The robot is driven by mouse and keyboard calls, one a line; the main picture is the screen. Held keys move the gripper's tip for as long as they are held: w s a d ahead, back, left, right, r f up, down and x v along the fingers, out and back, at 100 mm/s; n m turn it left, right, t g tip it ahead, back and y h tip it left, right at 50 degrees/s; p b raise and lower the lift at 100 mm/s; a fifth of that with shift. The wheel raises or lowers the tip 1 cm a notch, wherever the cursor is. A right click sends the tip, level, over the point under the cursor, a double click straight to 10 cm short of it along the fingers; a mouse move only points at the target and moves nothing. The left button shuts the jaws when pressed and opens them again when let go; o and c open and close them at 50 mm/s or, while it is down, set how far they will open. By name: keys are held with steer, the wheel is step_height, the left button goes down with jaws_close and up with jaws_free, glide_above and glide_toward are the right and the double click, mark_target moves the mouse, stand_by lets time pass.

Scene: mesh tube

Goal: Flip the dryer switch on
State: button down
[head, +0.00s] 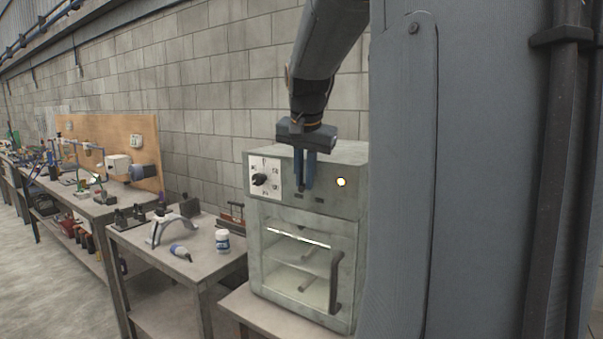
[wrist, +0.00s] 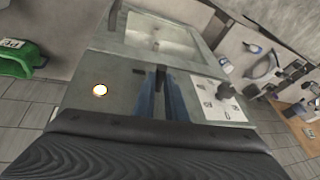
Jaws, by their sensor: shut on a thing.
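The dryer (head: 345,205) is a grey-green metal box with a glass-fronted door, standing on a bench in front of me. My gripper (head: 303,186) reaches down to its front panel, between the dial and the lamp. The blue fingers also show in the wrist view (wrist: 160,88), shut on the dryer switch (wrist: 160,71), a small dark piece mostly hidden between their tips. The round lamp (head: 341,182) glows yellow-white; it also shows in the wrist view (wrist: 100,90). The dryer's chamber looks lit behind the glass.
A black dial knob (head: 260,180) on a white marked plate sits left of the fingers. The door handle (head: 334,281) sticks out below right. Benches at the left hold a white jar (head: 222,240) and several tools. My grey column blocks the right side.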

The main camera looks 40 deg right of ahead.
steer(key=shift+s+d+r+n+t+y+p, duration=0.1)
steer(key=shift+s+d+n+t+y+p, duration=0.15)
steer(key=shift+n, duration=0.3)
steer(key=shift+s+d+n+t+y+p, duration=0.15)
steer(key=shift+n+p, duration=0.2)
steer(key=shift+n, duration=0.2)
steer(key=shift+w, duration=0.1)
steer(key=c, duration=1.8)
jaws_free()
steer(key=b+v, duration=0.2)
steer(key=v, duration=0.5)
steer(key=shift+r, duration=0.35)
steer(key=shift+a, duration=0.1)
steer(key=shift+a, duration=0.1)
